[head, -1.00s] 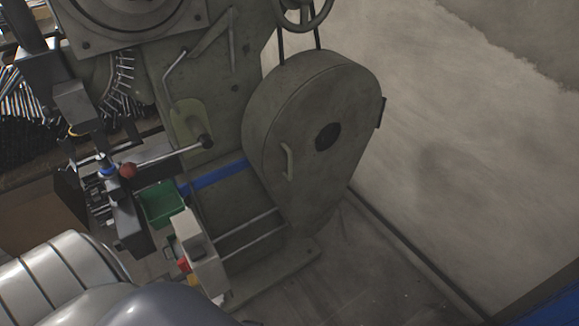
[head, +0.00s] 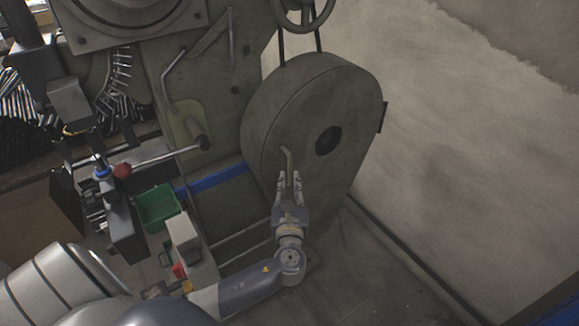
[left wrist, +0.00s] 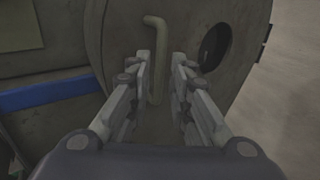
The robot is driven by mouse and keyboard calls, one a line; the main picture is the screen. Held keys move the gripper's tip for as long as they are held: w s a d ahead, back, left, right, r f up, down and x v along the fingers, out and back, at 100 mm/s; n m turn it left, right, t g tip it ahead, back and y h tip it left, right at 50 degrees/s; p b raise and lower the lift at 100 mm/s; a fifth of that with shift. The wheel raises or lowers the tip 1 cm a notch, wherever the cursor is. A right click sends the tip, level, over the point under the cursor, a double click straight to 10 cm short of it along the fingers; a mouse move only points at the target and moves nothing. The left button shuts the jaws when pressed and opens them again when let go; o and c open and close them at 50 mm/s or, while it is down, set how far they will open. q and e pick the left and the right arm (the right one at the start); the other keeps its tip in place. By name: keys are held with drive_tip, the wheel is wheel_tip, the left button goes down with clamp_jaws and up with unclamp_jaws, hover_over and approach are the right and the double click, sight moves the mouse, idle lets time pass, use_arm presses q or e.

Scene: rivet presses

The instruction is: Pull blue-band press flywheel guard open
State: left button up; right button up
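The flywheel guard (head: 300,110) is a grey-green teardrop-shaped cover with a dark round hole, on the side of the press with the blue band (head: 218,178). It looks shut against the press. Its handle (head: 287,160) is a pale bent bar. My left gripper (head: 289,178) is in front of the handle, its fingers pointing at the guard and hiding the lower part in the head view. In the left wrist view, the gripper (left wrist: 165,65) is open, and the handle (left wrist: 157,60) stands between its fingers, nearer the left one. I cannot tell if they touch.
Floor (head: 385,275) to the right is clear, up to the wall.

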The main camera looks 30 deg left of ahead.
sight(290, 169)
use_arm(q)
drive_tip(key=x, duration=0.7)
drive_tip(key=shift+f, duration=0.1)
clamp_jaws()
